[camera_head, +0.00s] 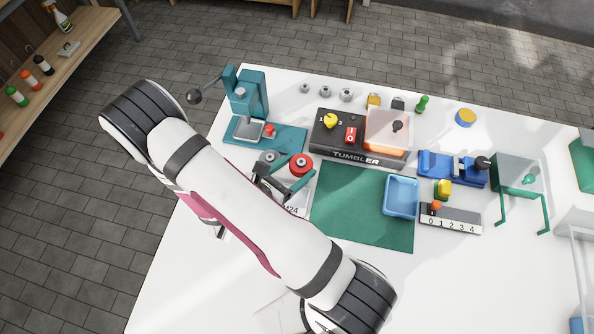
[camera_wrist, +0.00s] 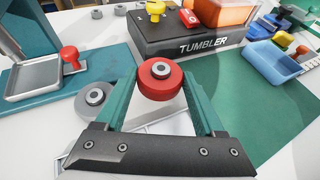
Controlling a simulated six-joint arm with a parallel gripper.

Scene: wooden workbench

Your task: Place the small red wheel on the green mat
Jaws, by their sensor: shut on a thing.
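The small red wheel (camera_wrist: 160,80) has a grey hub and sits between the green fingers of my gripper (camera_wrist: 160,84) in the wrist view. My gripper is shut on it. In the head view, the red wheel (camera_head: 301,164) is at the tips of my gripper (camera_head: 297,166), left of the green mat. The green mat (camera_head: 345,222) lies flat on the white table to the right, with a blue tray (camera_head: 401,197) on its right part. The mat also shows at the right in the wrist view (camera_wrist: 222,84).
A grey wheel (camera_wrist: 95,98) is just left of my gripper. The black tumbler box (camera_head: 328,138) stands behind the mat. A teal press (camera_head: 250,100) stands at the back left. The mat's left and middle parts are clear.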

